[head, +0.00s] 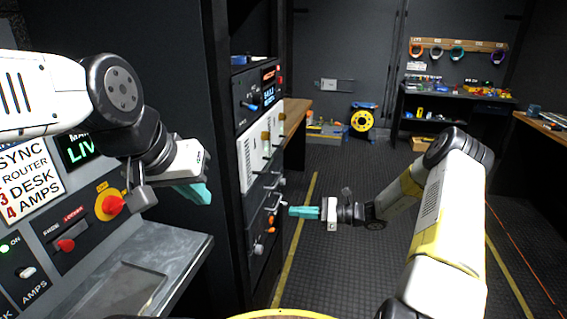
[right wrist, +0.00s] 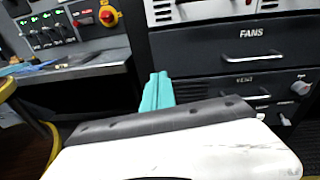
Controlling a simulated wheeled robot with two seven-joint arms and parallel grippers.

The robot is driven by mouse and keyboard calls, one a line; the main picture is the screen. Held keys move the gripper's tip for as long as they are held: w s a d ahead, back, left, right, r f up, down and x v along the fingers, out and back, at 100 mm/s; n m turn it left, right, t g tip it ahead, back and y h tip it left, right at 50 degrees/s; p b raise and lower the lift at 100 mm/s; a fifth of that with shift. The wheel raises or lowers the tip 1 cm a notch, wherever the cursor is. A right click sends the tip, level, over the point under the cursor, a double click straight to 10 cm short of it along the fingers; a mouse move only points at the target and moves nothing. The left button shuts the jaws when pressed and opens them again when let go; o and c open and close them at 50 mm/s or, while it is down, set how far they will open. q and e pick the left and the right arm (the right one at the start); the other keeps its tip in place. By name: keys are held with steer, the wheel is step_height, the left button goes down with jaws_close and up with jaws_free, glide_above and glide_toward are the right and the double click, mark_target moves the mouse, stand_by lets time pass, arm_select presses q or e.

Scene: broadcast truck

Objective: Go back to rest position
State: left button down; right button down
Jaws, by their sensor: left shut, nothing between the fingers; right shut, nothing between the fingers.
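My left gripper (head: 200,193) has teal fingers and hangs at the left in the head view, in front of the control panel and above the grey desk ledge. It is shut and empty. My right gripper (head: 302,212) also has teal fingers. It points left toward the rack drawers in the head view, is shut and holds nothing. Its teal fingers (right wrist: 157,92) show in the right wrist view, together, in front of the rack. Whether the fingertips touch the rack cannot be told.
The rack (head: 255,130) with handles and knobs stands between my grippers. The control panel (head: 60,240) with red knobs is at the left. A FANS drawer (right wrist: 235,55) shows in the right wrist view. The middle floor is clear.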

steer(key=s+r+n+g+h, duration=0.4)
steer(key=s+r+n+h, duration=0.4)
steer(key=s+r+n, duration=0.7)
steer(key=s+d+r+n+t+h, duration=0.2)
steer(key=s+d+r+t+h, duration=0.1)
steer(key=s+r, duration=0.3)
steer(key=s+d+r+n+t+h, duration=0.3)
steer(key=s+d+r+t, duration=0.1)
steer(key=s+r, duration=0.3)
steer(key=shift+s+d+h, duration=0.3)
steer(key=shift+s+d, duration=0.4)
steer(key=shift+s, duration=0.3)
